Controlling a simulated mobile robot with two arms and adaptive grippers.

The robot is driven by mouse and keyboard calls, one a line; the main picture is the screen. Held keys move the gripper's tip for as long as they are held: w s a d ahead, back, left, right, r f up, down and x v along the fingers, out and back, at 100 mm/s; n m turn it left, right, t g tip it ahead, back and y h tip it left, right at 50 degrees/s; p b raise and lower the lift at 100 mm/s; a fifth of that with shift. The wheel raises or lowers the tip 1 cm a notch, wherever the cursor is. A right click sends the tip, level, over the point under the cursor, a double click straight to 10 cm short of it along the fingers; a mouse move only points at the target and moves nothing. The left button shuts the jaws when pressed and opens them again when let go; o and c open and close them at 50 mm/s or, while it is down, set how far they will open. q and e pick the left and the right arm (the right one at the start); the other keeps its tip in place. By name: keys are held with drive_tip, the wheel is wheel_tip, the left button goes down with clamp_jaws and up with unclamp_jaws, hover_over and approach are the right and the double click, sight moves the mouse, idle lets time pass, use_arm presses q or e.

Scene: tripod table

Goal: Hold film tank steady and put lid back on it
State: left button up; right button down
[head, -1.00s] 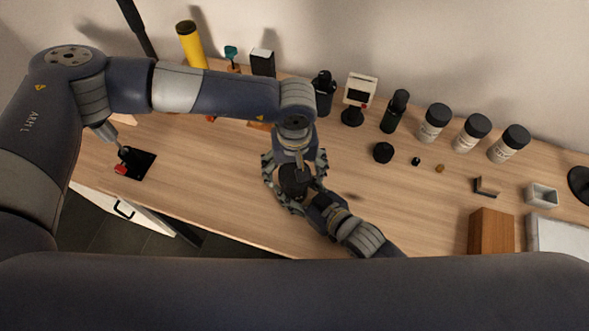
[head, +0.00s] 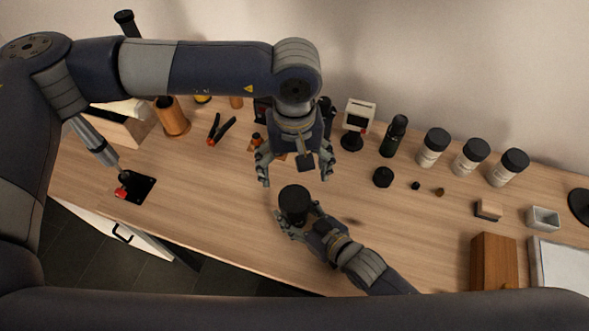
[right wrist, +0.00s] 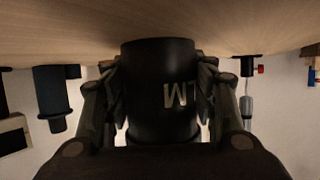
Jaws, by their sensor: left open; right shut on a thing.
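The film tank (head: 294,203) is a black cylinder standing near the front of the table, its top dark and closed-looking. My right gripper (head: 297,221) is shut on its lower side. In the right wrist view the tank (right wrist: 160,90) sits between the fingers, with pale letters on its side. I cannot tell a separate lid from the tank's dark top. My left gripper (head: 295,176) is open and empty, fingers pointing down, just behind and above the tank, apart from it.
A short black round piece (head: 382,177) lies to the right of the tank. Behind stand a black bottle (head: 394,136), a white device (head: 357,117) and white jars with black lids (head: 432,147). A wooden box (head: 493,263) is at the right.

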drive_tip(key=c, duration=0.6)
unclamp_jaws()
drive_tip(key=shift+s, duration=0.1)
drive_tip(key=v, duration=1.2)
